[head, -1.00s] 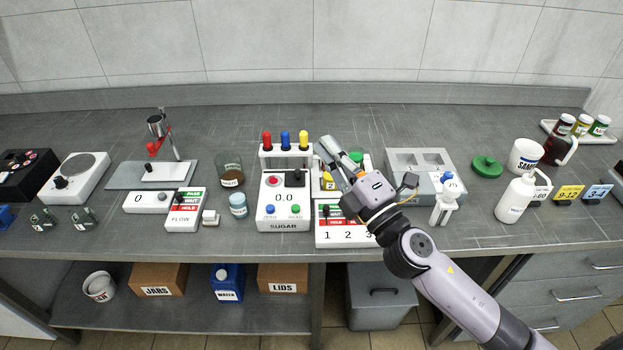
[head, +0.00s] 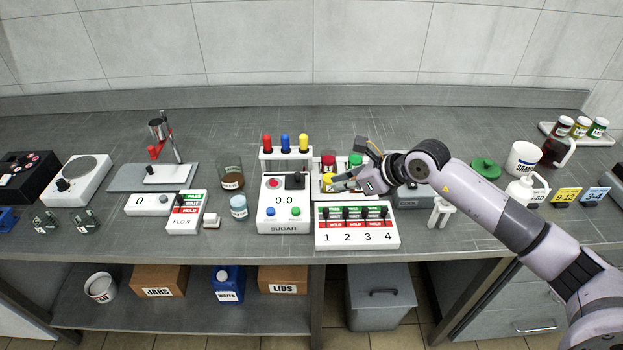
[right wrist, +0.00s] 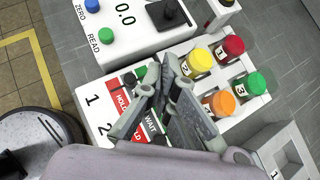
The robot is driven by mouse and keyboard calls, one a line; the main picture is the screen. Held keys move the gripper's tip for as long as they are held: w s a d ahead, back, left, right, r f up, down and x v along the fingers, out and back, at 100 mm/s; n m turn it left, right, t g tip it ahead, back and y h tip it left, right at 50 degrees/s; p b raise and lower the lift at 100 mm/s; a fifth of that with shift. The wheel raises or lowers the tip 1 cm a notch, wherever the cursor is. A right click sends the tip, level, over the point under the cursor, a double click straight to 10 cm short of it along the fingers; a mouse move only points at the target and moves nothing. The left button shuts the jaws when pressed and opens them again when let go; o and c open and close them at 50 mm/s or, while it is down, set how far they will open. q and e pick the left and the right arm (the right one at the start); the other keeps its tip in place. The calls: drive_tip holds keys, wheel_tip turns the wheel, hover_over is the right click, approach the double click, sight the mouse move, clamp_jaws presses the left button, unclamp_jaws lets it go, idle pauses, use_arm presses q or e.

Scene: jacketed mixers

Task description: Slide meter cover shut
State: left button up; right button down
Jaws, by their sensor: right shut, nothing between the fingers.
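The white meter (head: 284,214) marked SUGAR stands at the middle of the bench and its display reads 0.0. On its top, a dark square plate with a knob (head: 295,181), which looks like the cover, sits at the right beside an uncovered red round spot (head: 273,183). The plate also shows at the top of the right wrist view (right wrist: 170,14). My right gripper (head: 334,184) is shut and empty, to the right of the meter and above the numbered jar rack. It is apart from the plate in the right wrist view (right wrist: 163,72). My left gripper is not in view.
The rack panel (head: 356,240) numbered 1 to 4 adjoins the meter on the right, with coloured-lid jars (right wrist: 218,104) behind its switches. Red, blue and yellow-topped droppers (head: 286,143) stand upright behind the meter. A small blue-lidded jar (head: 238,206) stands to the left.

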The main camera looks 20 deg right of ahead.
sight(302, 185)
drive_tip(key=p+x, duration=0.1)
drive_tip(key=x, duration=0.5)
drive_tip(key=shift+r, duration=0.15)
drive_tip(key=shift+w+a+p, duration=0.45)
drive_tip(key=shift+w+a, duration=0.2)
drive_tip(key=shift+w, duration=0.15)
drive_tip(key=shift+w+a+p, duration=0.4)
drive_tip(key=shift+w+a, duration=0.25)
drive_tip(key=shift+w, duration=0.2)
drive_tip(key=a, duration=0.2)
drive_tip(key=w+a+b, duration=0.1)
drive_tip(key=a, duration=0.2)
drive_tip(key=shift+w+a+f, duration=0.2)
drive_tip(key=shift+w, duration=0.05)
drive_tip(key=shift+w+a, duration=0.1)
drive_tip(key=shift+a, duration=0.25)
drive_tip(key=shift+r, duration=0.1)
drive_tip(key=shift+d, duration=0.1)
